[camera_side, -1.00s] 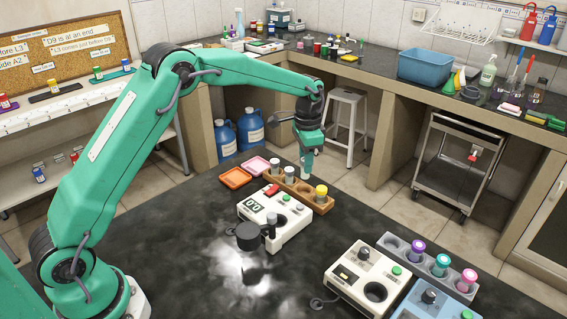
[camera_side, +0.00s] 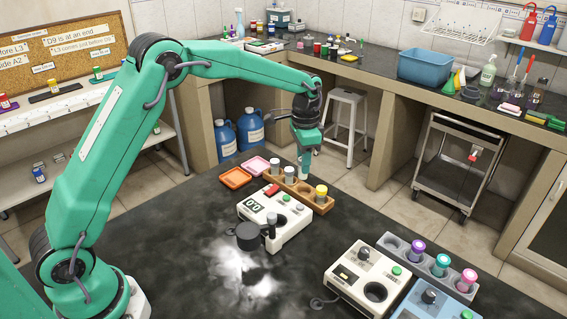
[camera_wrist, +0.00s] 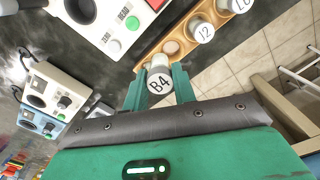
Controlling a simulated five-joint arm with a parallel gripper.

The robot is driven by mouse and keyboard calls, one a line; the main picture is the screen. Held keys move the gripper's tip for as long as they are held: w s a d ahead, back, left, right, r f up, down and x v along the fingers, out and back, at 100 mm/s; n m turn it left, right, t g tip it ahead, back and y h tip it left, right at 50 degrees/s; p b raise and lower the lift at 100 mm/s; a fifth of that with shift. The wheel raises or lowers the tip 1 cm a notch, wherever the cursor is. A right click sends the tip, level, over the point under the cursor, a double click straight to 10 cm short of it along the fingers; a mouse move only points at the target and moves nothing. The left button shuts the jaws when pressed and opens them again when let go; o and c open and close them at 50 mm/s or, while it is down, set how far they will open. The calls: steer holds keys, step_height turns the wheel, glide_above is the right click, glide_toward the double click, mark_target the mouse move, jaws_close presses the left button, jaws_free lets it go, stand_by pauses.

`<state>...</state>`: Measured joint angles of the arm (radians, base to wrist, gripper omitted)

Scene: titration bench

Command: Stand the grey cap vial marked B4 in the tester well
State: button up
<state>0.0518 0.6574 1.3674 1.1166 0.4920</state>
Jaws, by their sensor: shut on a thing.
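My gripper (camera_side: 306,165) is above the wooden rack in the side view. In the wrist view, my gripper (camera_wrist: 159,95) is shut on the vial marked B4 (camera_wrist: 159,82), whose pale round top faces the camera. The vial is hard to make out in the side view. The white tester (camera_side: 274,218) with a lit display stands left of and in front of the rack. The tester's labelled panel (camera_wrist: 110,25) also shows at the top of the wrist view.
Orange (camera_side: 235,178) and pink (camera_side: 256,165) trays lie behind the tester. Another white device (camera_side: 345,285) and a grey rack (camera_side: 387,241) of capped vials are at the right. The black bench between is clear.

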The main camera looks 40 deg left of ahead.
steer(key=s+d+r+m, duration=0.1)
steer(key=s+d, duration=0.2)
steer(key=s, duration=1)
steer(key=shift+d, duration=0.35)
steer(key=shift+f, duration=0.25)
steer(key=shift+f, duration=1.85)
steer(key=shift+f, duration=1.7)
stand_by(1.2)
steer(key=o, duration=1.3)
steer(key=shift+s, duration=0.1)
